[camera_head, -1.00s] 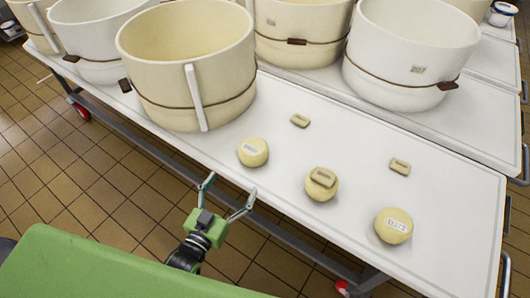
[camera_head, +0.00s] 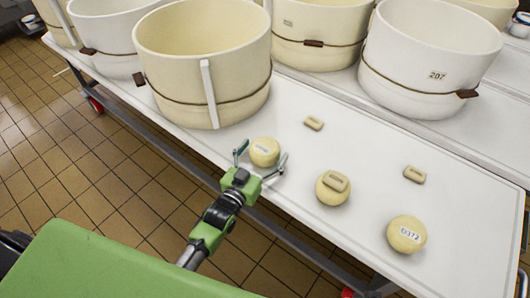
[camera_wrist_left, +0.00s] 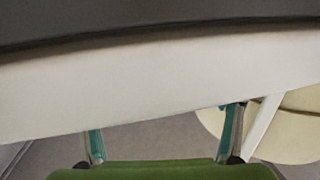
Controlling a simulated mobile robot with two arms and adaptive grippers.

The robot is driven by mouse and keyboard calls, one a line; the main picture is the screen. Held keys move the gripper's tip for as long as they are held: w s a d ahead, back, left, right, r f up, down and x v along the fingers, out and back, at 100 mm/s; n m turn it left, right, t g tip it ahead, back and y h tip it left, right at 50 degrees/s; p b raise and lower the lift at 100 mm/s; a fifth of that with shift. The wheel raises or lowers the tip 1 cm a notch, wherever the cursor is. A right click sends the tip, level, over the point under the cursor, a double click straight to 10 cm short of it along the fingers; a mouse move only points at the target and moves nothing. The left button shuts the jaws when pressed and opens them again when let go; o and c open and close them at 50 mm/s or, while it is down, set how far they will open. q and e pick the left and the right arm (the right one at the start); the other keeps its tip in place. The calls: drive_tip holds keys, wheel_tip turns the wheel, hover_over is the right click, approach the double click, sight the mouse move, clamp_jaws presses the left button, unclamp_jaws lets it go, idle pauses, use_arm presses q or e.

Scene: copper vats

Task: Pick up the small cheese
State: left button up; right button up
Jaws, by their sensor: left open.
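Three small round yellow cheeses stand on the white table in the head view: a labelled cheese (camera_head: 264,152) nearest the big cream vat, a middle cheese (camera_head: 330,195) with a small tan block on top, and a cheese labelled D372 (camera_head: 406,234). My left gripper (camera_head: 262,157) is open and empty at the table's front edge. Its two fingers reach to either side of the labelled cheese nearest the vat; I cannot tell if they touch it. Both fingers also show in the left wrist view (camera_wrist_left: 163,140), with no cheese clearly recognisable between them. My right gripper is not in view.
The cream vat (camera_head: 205,70) with a white upright handle stands close behind the cheese. A white vat (camera_head: 425,60) stands at the back right. Small tan blocks (camera_head: 313,123) (camera_head: 415,174) lie on the white table (camera_head: 470,215). Its right part is mostly clear.

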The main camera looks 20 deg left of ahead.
sight(265, 146)
use_arm(q)
drive_tip(key=shift+w, duration=0.4)
drive_tip(key=c, duration=1.4)
drive_tip(key=shift+c, duration=0.8)
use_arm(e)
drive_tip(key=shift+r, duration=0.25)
use_arm(q)
drive_tip(key=shift+r, duration=0.15)
drive_tip(key=shift+r, duration=0.45)
wheel_tip(265, 146, up, 9)
drive_tip(key=p, duration=0.3)
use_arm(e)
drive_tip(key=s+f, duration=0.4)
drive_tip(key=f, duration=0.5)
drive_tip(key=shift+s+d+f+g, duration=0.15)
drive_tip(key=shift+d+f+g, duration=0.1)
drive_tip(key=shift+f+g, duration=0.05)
